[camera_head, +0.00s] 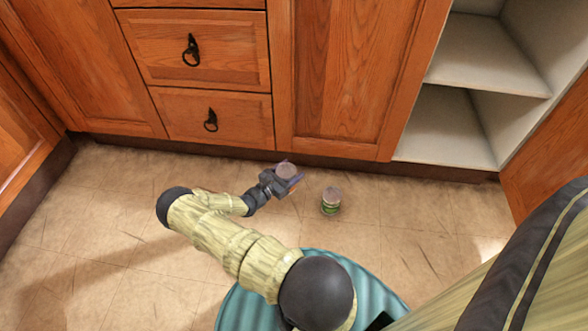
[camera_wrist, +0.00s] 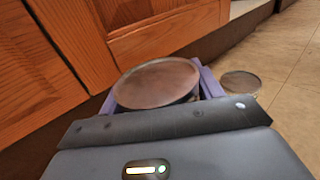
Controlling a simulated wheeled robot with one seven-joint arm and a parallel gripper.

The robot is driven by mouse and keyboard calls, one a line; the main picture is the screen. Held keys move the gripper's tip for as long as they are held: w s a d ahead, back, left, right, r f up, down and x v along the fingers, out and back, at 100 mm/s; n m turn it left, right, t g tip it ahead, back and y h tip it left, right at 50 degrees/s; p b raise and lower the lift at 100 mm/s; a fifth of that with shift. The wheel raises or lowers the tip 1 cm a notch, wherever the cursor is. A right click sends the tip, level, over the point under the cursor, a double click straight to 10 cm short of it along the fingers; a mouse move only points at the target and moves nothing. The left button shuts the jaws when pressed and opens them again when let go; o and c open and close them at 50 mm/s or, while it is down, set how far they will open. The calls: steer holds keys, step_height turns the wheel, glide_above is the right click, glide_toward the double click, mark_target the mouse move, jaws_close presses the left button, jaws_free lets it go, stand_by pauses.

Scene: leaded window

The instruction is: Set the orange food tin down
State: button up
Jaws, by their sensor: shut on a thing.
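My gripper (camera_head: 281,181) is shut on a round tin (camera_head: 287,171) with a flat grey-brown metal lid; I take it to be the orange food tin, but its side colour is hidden. In the wrist view, the held tin (camera_wrist: 158,83) sits upright or nearly so between the two purple fingers. In the head view the gripper is low, close to the floor (camera_head: 400,225) in front of the cabinets. I cannot tell whether the tin touches the floor.
A green tin (camera_head: 331,201) stands on the floor just right of my gripper; its lid (camera_wrist: 240,83) shows in the wrist view. Wooden drawers (camera_head: 200,60) and a cabinet door (camera_head: 345,80) rise behind. Open shelves (camera_head: 455,125) are at the right. Floor left of the gripper is bare.

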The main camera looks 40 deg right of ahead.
steer(key=w+a+r+n+t+y+p, duration=0.35)
steer(key=a+r+t+p, duration=0.2)
steer(key=r, duration=0.35)
steer(key=w+a+r+n+t+y+p, duration=0.2)
steer(key=w+a+r+n+t+p, duration=0.25)
steer(key=a+r+t, duration=0.35)
steer(key=w+a+r+n+t+y+p, duration=0.1)
steer(key=a+r+n+y+p, duration=0.2)
steer(key=a+y, duration=0.3)
steer(key=w+a+r+n+t+y+p, duration=0.1)
steer(key=a+r+n+y+p, duration=0.3)
steer(key=a, duration=0.7)
step_height(320, 180, up, 2)
steer(key=shift+r+n+t+y, duration=0.1)
steer(key=shift+n+t+y, duration=0.65)
steer(key=shift+n+y, duration=0.5)
steer(key=shift+w+d, duration=0.1)
steer(key=shift+w, duration=0.15)
